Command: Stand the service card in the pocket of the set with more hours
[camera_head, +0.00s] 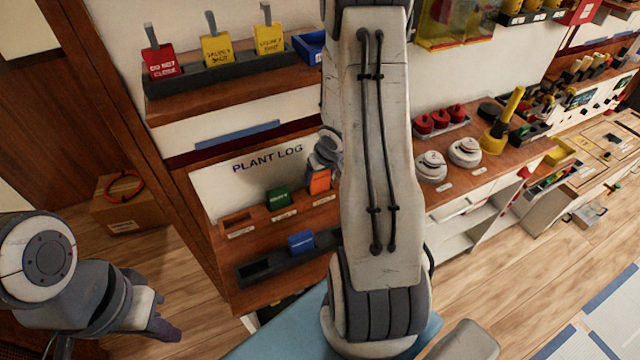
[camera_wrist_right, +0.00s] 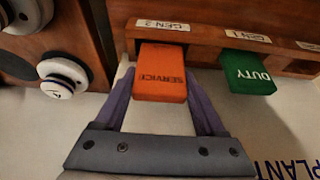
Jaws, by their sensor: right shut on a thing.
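The orange service card (camera_wrist_right: 160,72) is between the fingers of my right gripper (camera_wrist_right: 160,85), which is shut on it. The card's far end meets the wooden ledge at the pocket labelled GEN 2 (camera_wrist_right: 163,25); how deep it sits I cannot tell. The orange card also shows in the head view (camera_head: 320,182), partly behind my right arm. The green duty card (camera_wrist_right: 248,72) stands in the neighbouring GEN 1 pocket and shows in the head view (camera_head: 278,197). My left gripper (camera_head: 165,328) is low at the left, away from the cards; its opening is unclear. No hour readings are legible.
A blue card (camera_head: 301,242) stands in a dark rack (camera_head: 255,269) below the wooden ledge. An empty pocket (camera_head: 237,222) is left of the green card. Red and yellow tags (camera_head: 216,50) stand on the shelf above. My right arm hides the middle of the head view.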

